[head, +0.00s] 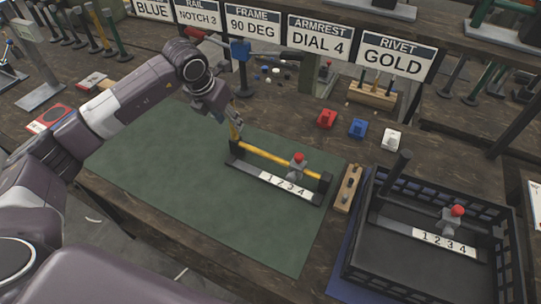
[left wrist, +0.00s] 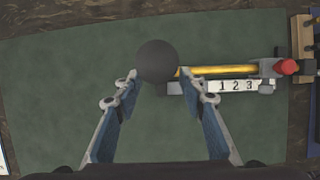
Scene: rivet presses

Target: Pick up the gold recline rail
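A gold rail (head: 264,154) lies along a dark fixture with a white scale marked 1 2 3 4 (head: 287,187), on the green mat. It also shows in the left wrist view (left wrist: 220,71). A red-topped clamp (head: 297,165) stands near its right end. My left gripper (head: 228,115) points down over this end. In the left wrist view, the left gripper (left wrist: 157,80) is open. A dark round knob (left wrist: 157,60) appears between its fingertips, with no clear contact. My right gripper is not in view.
A black crate (head: 510,215) at right holds a similar fixture with a dark post. A wooden block (head: 347,188) stands between mat and crate. Red, blue and white small blocks, signs and racked posts, some gold (head: 98,30), are behind. The mat's (head: 160,180) left part is clear.

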